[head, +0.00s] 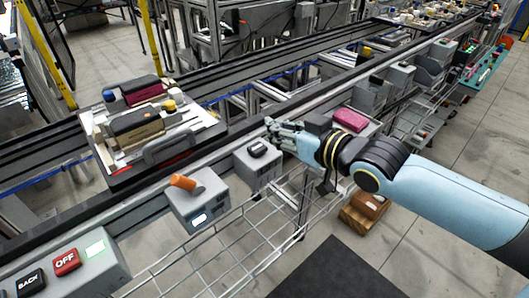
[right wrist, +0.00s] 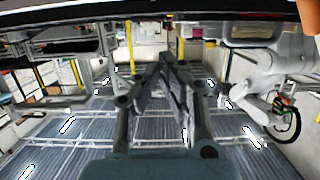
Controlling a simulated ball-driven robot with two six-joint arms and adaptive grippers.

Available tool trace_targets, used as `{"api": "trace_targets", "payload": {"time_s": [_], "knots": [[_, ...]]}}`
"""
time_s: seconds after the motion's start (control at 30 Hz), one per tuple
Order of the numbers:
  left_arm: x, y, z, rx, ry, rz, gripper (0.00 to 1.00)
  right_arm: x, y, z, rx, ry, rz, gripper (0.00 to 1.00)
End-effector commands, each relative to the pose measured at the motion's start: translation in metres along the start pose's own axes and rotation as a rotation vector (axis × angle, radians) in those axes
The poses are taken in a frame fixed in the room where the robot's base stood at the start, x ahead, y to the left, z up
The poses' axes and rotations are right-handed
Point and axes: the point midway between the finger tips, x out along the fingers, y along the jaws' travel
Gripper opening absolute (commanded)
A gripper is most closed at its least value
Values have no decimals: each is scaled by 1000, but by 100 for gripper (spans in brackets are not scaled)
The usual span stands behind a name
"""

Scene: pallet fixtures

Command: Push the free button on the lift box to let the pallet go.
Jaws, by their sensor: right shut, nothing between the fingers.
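My left gripper is out of view.
A panel (head: 92,278) with BACK and OFF buttons is at lower left. A box with a magenta top (head: 350,120) stands behind my right arm. A wire shelf (head: 235,245) lies below.

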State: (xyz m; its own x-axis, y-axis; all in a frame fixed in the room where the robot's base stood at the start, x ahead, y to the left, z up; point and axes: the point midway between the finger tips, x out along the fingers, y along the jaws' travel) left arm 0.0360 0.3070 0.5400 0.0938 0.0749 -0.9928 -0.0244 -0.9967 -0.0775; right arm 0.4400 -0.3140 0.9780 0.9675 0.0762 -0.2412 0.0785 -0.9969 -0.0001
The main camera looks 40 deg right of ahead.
Motion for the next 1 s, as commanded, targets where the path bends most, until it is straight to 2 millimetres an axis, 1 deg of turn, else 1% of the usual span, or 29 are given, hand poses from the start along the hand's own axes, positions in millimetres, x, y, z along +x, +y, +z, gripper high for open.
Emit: {"api": "trace_targets", "payload": {"time_s": [0.03,0.2,0.23,0.3,0.43,0.57,0.87,1.0], "knots": [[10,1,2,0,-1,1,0,14,0,3,3,4,2,0],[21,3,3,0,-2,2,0,47,0,2,3,1,0,0],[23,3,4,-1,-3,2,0,46,0,12,3,-5,0,0],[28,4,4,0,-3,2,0,47,0,22,3,-4,0,0],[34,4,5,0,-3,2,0,50,0,34,0,-2,0,0],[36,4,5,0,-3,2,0,51,0,38,1,-1,0,0],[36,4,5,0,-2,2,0,51,0,38,0,-1,0,0],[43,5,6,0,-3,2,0,53,0,46,0,-1,0,0]]}}
